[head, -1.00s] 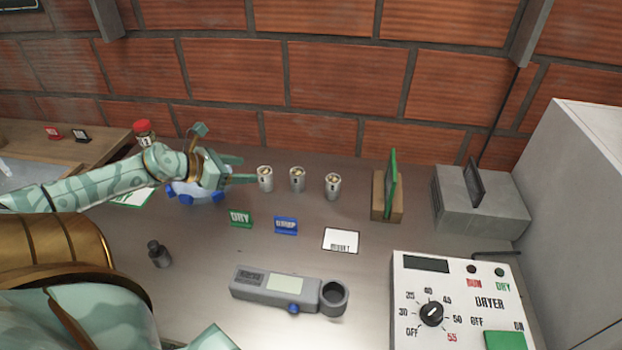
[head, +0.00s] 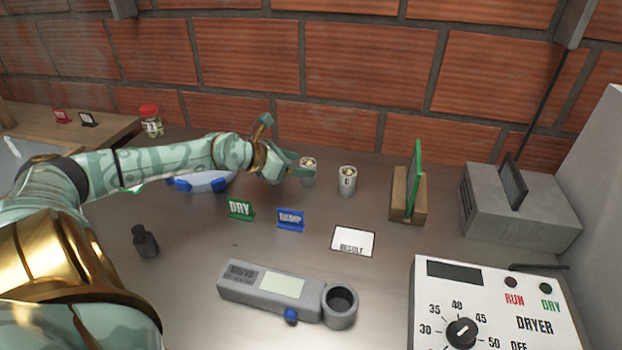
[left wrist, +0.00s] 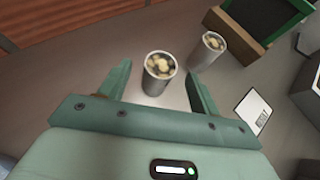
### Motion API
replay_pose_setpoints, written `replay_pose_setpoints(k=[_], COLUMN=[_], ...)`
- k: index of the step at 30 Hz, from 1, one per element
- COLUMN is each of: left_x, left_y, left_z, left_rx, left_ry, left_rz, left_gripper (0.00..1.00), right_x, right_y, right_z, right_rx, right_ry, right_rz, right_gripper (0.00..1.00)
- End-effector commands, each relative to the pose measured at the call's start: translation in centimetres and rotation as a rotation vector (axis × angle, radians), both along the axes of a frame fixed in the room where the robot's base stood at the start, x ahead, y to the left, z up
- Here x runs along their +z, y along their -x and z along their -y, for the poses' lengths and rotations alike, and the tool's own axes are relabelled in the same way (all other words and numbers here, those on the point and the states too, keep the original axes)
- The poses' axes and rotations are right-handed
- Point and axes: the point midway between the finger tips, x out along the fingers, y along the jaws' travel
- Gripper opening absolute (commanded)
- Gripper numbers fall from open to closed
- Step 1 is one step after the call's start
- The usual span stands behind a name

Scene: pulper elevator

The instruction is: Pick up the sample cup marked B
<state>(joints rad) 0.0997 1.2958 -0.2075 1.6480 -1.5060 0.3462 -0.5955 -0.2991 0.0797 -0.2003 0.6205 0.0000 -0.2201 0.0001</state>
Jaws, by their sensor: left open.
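Metal sample cups with pale contents stand upright in a row on the table. The middle cup (head: 308,178), which stands in B's place, has its label hidden by my left gripper (head: 301,166). In the left wrist view this cup (left wrist: 160,76) stands just ahead of and between the open fingers of the gripper (left wrist: 158,84), with no clear contact. The cup marked C (head: 347,182) stands to its right and also shows in the wrist view (left wrist: 206,50). The leftmost cup is mostly hidden behind my gripper. My right gripper is out of view.
A green board in a wooden stand (head: 409,208) is right of the cups. The DRY sign (head: 240,208), blue DAMP sign (head: 290,218) and RESULT card (head: 353,242) lie in front. A grey meter (head: 262,288) and the dryer (head: 480,300) are nearer. The brick wall is behind.

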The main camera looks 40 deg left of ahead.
Motion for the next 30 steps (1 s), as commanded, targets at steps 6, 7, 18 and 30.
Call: replay_pose_setpoints(k=[6, 7, 18, 30], left_x=[-0.6, -0.6, -0.5, 0.5], left_y=[-1.1, -1.1, -1.1, -1.1], left_z=[0.3, 0.3, 0.3, 0.3], left_rx=[0.000, 0.000, 0.000, -0.001], left_ry=[0.001, 0.001, 0.000, -0.001], left_rz=[0.000, 0.000, 0.000, 0.002], left_gripper=[0.63, 0.63, 0.14, 0.14], right_x=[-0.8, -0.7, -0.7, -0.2], right_y=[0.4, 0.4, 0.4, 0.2], right_z=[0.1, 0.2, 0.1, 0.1], right_rx=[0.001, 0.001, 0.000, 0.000], right_ry=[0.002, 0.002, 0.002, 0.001], right_rz=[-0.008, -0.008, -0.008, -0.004], right_gripper=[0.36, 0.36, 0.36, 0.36])
